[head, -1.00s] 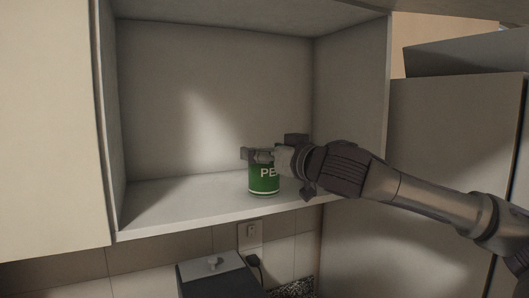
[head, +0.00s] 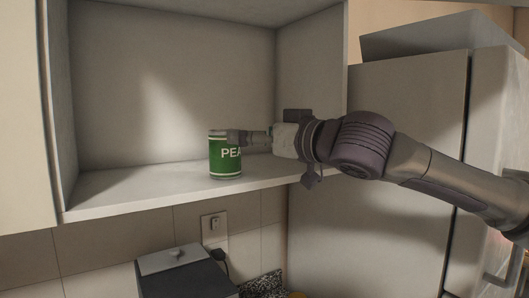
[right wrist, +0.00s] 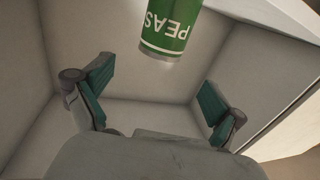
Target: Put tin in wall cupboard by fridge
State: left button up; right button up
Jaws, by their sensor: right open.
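A green tin (head: 226,160) with white "PEAS" lettering stands upright on the floor of the open wall cupboard (head: 130,196), near its front edge. The tin also shows in the right wrist view (right wrist: 169,30), upside down at the top, beyond the fingertips. My right gripper (head: 250,138) comes in from the right, beside the tin. In the right wrist view my right gripper (right wrist: 155,88) has its two teal-padded fingers spread wide with nothing between them. The fridge (head: 400,110) stands right of the cupboard. My left gripper is not in view.
A cupboard door or panel (head: 22,110) borders the opening on the left. Below are a dark appliance with a light lid (head: 178,262) and a wall socket (head: 214,226) with a plug. The cupboard's left and back areas are empty.

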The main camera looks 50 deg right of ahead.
jog(key=shift+s+a, duration=0.1)
jog(key=shift+s, duration=1.1)
